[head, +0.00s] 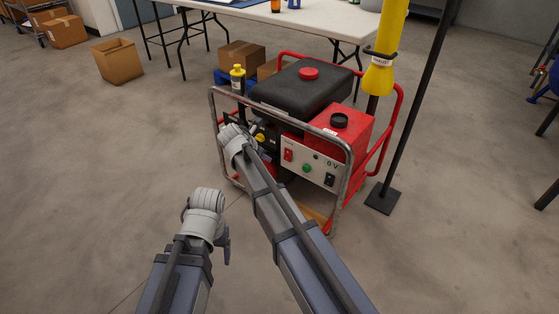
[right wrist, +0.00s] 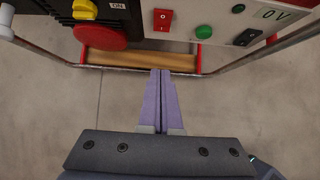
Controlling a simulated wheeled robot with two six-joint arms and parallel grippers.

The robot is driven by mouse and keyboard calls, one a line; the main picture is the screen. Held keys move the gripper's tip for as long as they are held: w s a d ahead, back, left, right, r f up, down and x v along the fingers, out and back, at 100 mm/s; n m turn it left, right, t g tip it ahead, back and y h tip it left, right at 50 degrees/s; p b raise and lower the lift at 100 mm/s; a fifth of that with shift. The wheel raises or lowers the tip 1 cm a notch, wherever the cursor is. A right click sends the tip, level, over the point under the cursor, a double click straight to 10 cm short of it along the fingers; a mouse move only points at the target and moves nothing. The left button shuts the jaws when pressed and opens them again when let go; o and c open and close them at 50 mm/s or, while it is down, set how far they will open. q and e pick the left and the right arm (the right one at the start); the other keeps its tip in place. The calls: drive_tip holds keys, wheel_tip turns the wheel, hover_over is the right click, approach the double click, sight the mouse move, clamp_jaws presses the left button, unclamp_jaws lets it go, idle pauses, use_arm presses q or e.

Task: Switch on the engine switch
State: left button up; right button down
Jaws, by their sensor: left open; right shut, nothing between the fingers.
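The generator (head: 335,128) stands on the floor in a tube frame, with a pale control panel (head: 318,160) on its front. The red rocker switch (head: 288,154) is at the panel's left; it also shows at the top of the right wrist view (right wrist: 162,20). I cannot tell which side is pressed. My right gripper (right wrist: 160,72) is shut and empty, its tips below the red rocker in that picture, apart from it. In the head view its fingers are hidden by my arm. My left gripper (head: 226,250) is open and empty, low in front of the generator's left side.
A green button (right wrist: 204,32), a black socket (right wrist: 247,37) and a 0 V display (right wrist: 274,13) sit right of the rocker. A red round knob (right wrist: 100,35) is left. A black post (head: 416,100) stands at right.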

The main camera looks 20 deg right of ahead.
sight(287, 161)
drive_tip(key=shift+w+d+r+b+x, duration=0.3)
drive_tip(key=shift+b+x, duration=1.05)
drive_tip(key=shift+x, duration=0.8)
drive_tip(key=shift+w+d+r+b+x, duration=0.25)
drive_tip(key=shift+b+x, duration=1.1)
drive_tip(key=shift+x, duration=0.75)
drive_tip(key=shift+w+d+r+b+x, duration=0.15)
drive_tip(key=shift+d+r+b+x, duration=0.2)
drive_tip(key=shift+b+x, duration=1.4)
drive_tip(key=shift+w+d+f+p, duration=0.2)
drive_tip(key=shift+f+p, duration=0.1)
drive_tip(key=shift+p, duration=0.1)
drive_tip(key=shift+w+d+f, duration=0.15)
drive_tip(key=shift+d+f, duration=0.05)
drive_tip(key=shift+d, duration=0.1)
drive_tip(key=shift+r, duration=0.2)
